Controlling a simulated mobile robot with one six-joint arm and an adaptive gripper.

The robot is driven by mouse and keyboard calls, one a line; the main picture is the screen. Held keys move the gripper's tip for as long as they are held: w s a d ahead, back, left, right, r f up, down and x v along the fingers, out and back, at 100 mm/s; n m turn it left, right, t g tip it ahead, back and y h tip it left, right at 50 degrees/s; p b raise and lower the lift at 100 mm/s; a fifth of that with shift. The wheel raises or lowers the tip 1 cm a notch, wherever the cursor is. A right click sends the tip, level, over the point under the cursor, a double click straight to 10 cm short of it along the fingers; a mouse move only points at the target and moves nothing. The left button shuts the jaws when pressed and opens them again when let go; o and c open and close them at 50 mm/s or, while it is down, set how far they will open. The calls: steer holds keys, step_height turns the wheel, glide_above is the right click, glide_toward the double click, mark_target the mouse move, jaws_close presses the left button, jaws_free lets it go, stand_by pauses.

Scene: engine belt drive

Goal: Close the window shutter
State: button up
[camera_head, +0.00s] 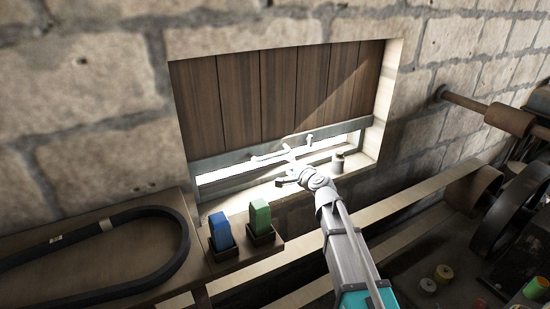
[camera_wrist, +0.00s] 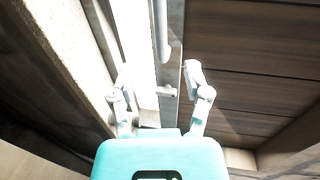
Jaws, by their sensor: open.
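The window shutter (camera_head: 265,95) is made of brown vertical planks with a grey metal strip along its bottom. It covers most of the window opening, and a bright gap shows between the strip and the sill. A pale bar handle (camera_head: 268,156) is on the strip; it also shows in the wrist view (camera_wrist: 161,32). My gripper (camera_head: 287,166) is at the lower edge of the shutter, close to the handle. In the wrist view my gripper (camera_wrist: 160,82) is open, its fingers on either side of the strip's edge and the handle's end post. I cannot tell whether they touch.
A small metal object (camera_head: 338,163) stands on the right of the sill. A blue block (camera_head: 220,230) and a green block (camera_head: 260,217) sit in holders below the window. A black belt (camera_head: 180,245) lies on the left bench. Pulleys and machinery (camera_head: 490,210) are at right.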

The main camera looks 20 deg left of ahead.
mark_target(275, 156)
steer(key=b+x, duration=0.2)
steer(key=x, duration=1)
steer(key=shift+w+a, duration=0.1)
steer(key=shift+a, duration=0.05)
jaws_close()
